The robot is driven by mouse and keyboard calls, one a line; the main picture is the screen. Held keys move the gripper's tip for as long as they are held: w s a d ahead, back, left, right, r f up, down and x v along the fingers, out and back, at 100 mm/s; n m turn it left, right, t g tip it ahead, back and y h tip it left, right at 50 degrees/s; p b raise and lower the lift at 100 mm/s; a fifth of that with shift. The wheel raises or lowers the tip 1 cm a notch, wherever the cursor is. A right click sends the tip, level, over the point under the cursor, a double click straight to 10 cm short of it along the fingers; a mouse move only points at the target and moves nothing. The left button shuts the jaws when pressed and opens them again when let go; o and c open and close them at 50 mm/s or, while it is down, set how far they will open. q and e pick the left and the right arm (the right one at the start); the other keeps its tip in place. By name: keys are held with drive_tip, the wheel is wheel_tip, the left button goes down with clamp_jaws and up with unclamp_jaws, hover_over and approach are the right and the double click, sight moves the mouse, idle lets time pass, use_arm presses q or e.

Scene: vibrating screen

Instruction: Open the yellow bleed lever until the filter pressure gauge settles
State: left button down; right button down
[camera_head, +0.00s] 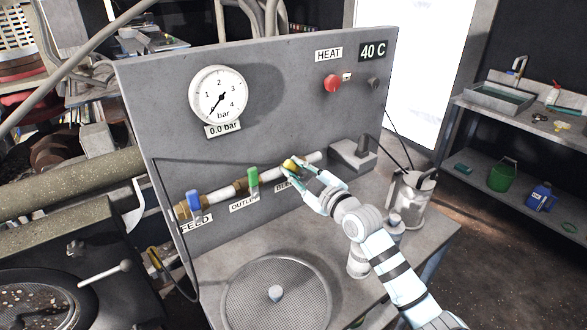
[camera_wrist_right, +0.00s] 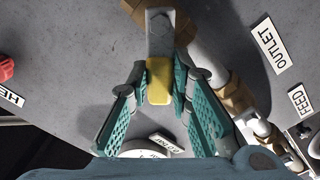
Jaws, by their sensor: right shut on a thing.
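The yellow bleed lever (camera_head: 291,163) sits on the pipe at the right end of the valve row, above a label partly covered by my gripper. My right gripper (camera_head: 304,174) is at this lever. In the right wrist view the yellow lever grip (camera_wrist_right: 159,82) lies between the fingertips of my right gripper (camera_wrist_right: 160,85), which are shut on it. The filter pressure gauge (camera_head: 218,95) is a round white dial. Its needle points to the lower left, and the plate below (camera_head: 223,129) reads 0.0 bar. My left gripper is not in view.
A blue lever (camera_head: 194,200) and a green lever (camera_head: 252,177) share the pipe. A red knob (camera_head: 332,84) is under the HEAT label. A round sieve (camera_head: 277,292) lies on the bench, and a metal can (camera_head: 410,197) stands at right, near my arm.

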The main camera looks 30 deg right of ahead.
drive_tip(key=shift+w+d+r+m+p, duration=0.1)
drive_tip(key=shift+d+r+m+p, duration=0.3)
drive_tip(key=shift+m, duration=1.05)
drive_tip(key=shift+w+d+r+m+p, duration=0.15)
drive_tip(key=shift+d+m, duration=0.5)
drive_tip(key=shift+m, duration=0.75)
drive_tip(key=shift+s+d+r+m+p, duration=0.1)
drive_tip(key=shift+d+m+p, duration=0.35)
drive_tip(key=shift+m, duration=1)
drive_tip(key=shift+w, duration=0.1)
drive_tip(key=c, duration=1.4)
unclamp_jaws()
drive_tip(key=shift+d, duration=0.1)
drive_tip(key=shift+c, duration=0.2)
drive_tip(key=s+d, duration=0.1)
drive_tip(key=s, duration=0.6)
drive_tip(key=shift+s, duration=0.3)
drive_tip(key=shift+w, duration=0.1)
